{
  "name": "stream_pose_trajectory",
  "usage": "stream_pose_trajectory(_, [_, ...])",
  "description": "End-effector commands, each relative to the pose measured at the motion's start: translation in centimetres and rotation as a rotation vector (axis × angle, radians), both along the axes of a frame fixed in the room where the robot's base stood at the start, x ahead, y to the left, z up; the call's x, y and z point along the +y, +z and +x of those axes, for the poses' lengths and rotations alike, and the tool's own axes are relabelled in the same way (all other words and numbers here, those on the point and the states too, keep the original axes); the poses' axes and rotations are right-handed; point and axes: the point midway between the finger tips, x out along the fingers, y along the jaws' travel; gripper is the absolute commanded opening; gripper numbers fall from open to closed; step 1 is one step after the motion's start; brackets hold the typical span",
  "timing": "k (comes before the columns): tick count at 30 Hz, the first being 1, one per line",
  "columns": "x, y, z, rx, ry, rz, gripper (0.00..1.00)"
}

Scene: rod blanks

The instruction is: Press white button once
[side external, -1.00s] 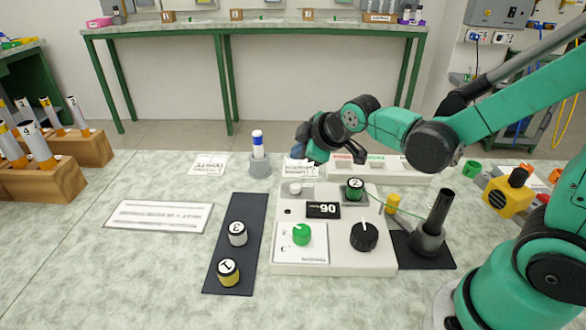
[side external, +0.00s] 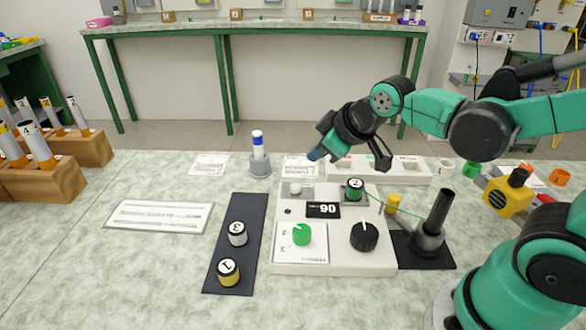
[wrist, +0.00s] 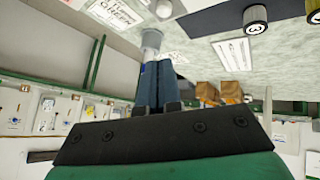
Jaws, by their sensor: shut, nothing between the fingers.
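The white button (side external: 295,188) is a small white round cap at the back left corner of the light control box (side external: 282,255). Its top is uncovered in the side view. My gripper (side external: 315,154) is shut and empty. It hangs tilted above and behind the box, to the right of the button in the picture and apart from it. In the wrist view my gripper (wrist: 157,88) shows two blue fingers held together.
The box also carries a green knob (side external: 302,234), a black knob (side external: 364,236), a display reading 90 and a green-banded rod piece (side external: 355,189). A holder with a blue-and-white rod (side external: 258,146) stands behind left. A dark mat (side external: 236,262) bears two rod pieces.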

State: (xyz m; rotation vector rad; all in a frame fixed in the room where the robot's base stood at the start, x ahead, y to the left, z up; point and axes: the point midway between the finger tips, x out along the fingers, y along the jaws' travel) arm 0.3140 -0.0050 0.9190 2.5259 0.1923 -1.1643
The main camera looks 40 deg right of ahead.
Motion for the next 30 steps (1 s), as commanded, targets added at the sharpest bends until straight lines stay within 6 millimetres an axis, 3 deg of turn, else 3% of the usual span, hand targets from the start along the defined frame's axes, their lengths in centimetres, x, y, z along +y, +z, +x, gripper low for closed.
stream_pose_trajectory(6, [0.4, 0.5, -4.3, 0.063, -0.204, 0.186, 0.0])
stream_pose_trajectory(12, [0.5, 0.5, -5.7, 0.086, -0.283, 0.251, 0.0])
stream_pose_trajectory(23, [0.5, 0.7, -5.5, 0.096, -0.297, 0.26, 0.0])
stream_pose_trajectory(30, [0.4, 3.2, -3.1, 0.217, -0.445, 0.327, 0.0])
